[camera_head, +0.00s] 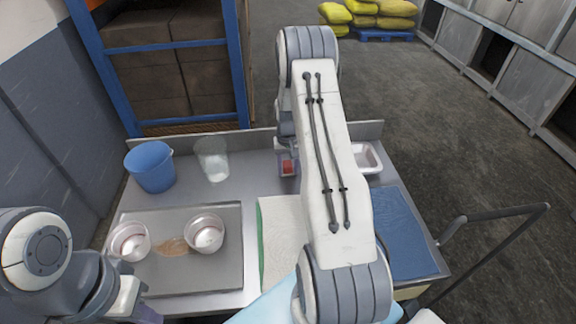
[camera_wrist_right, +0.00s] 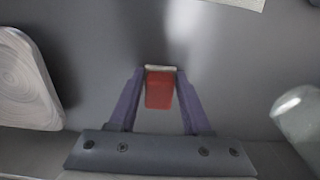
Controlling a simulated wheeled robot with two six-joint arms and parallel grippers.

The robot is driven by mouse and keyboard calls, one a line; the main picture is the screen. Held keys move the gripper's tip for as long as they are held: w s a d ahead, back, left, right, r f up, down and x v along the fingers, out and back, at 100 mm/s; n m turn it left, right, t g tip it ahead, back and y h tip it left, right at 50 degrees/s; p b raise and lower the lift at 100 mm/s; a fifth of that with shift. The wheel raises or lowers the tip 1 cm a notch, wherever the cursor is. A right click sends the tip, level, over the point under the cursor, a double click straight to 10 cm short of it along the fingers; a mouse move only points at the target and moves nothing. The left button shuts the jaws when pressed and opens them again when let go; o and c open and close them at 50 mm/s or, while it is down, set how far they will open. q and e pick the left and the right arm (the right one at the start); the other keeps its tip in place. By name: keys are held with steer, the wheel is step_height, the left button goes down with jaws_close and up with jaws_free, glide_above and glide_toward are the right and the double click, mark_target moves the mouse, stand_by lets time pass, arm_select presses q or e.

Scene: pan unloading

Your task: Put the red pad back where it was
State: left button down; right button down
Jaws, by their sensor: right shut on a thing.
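The small red pad (camera_head: 287,167) is at the back middle of the metal table, below the end of my right arm. In the right wrist view the red pad (camera_wrist_right: 159,92) sits between the two purple fingers, with a pale strip along its far edge. My right gripper (camera_wrist_right: 160,78) is shut on it. I cannot tell whether the pad touches the table. In the head view my right gripper (camera_head: 288,165) is partly hidden by my own arm. My left gripper (camera_head: 143,312) is at the bottom left, cut by the frame edge, its fingertips unclear.
A blue bucket (camera_head: 150,167) and a clear container (camera_head: 212,160) stand back left. A grey tray (camera_head: 190,278) bears two bowls (camera_head: 129,241) (camera_head: 205,233) and a brown spill. A white dish (camera_head: 366,158) lies right of the pad. A blue mat (camera_head: 405,235) covers the right side.

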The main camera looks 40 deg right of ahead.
steer(key=shift+f, duration=0.1)
steer(key=shift+f, duration=0.15)
steer(key=shift+c, duration=1.7)
jaws_free()
steer(key=shift+r, duration=0.2)
